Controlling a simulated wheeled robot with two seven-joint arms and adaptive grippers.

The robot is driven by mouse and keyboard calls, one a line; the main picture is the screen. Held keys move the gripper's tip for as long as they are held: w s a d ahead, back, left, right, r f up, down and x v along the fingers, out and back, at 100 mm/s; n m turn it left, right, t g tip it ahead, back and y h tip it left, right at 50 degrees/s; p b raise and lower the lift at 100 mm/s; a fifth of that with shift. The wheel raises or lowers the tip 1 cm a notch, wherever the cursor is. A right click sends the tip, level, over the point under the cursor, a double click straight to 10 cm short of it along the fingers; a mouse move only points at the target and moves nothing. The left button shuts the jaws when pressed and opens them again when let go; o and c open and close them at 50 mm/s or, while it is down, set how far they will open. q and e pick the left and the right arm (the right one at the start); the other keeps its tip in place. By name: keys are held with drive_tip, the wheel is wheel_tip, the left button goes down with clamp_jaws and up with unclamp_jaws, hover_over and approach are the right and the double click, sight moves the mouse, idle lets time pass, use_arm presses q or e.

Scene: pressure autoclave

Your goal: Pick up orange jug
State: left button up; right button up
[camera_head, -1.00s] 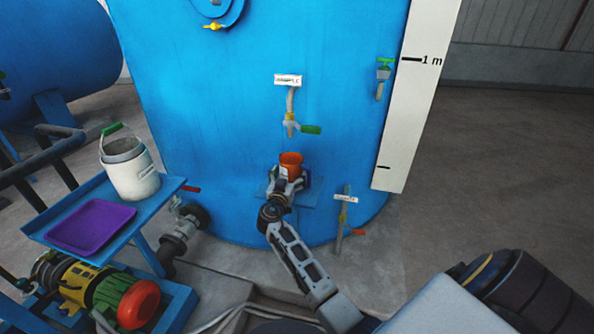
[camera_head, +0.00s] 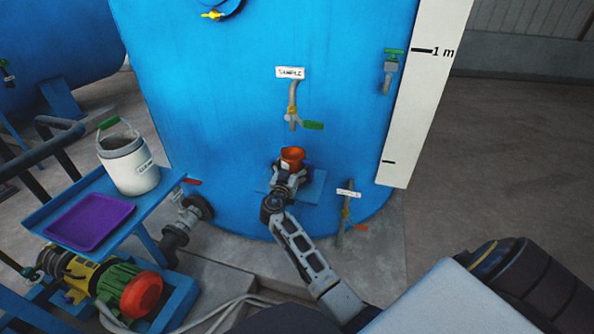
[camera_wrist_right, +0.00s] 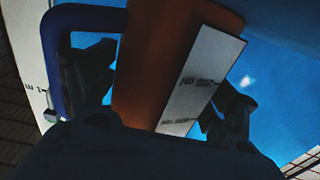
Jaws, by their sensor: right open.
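The orange jug (camera_head: 292,154) stands on a small blue shelf (camera_head: 313,188) on the front of the big blue tank, below the sample tap. In the right wrist view the jug (camera_wrist_right: 150,62) fills the middle, with a white printed label and a dark blue loop on its left that looks like a handle. My right gripper (camera_head: 289,172) is at the jug's near side. In the wrist view the open fingers of my right gripper (camera_wrist_right: 160,95) lie to either side of the jug. Contact cannot be told. My left gripper is not in view.
The sample tap (camera_head: 292,115) with a green lever hangs above the jug. A lower tap (camera_head: 346,212) is to its right. At left, a blue cart holds a white canister (camera_head: 130,168) and a purple tray (camera_head: 90,222). Bare floor lies at right.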

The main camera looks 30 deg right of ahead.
drive_tip(key=shift+r, duration=0.1)
drive_tip(key=c, duration=1)
drive_tip(key=shift+r, duration=0.85)
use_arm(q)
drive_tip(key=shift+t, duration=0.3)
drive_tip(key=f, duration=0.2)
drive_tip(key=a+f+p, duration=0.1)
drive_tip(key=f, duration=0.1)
use_arm(e)
wheel_tip(320, 180, up, 8)
drive_tip(key=shift+r, duration=0.15)
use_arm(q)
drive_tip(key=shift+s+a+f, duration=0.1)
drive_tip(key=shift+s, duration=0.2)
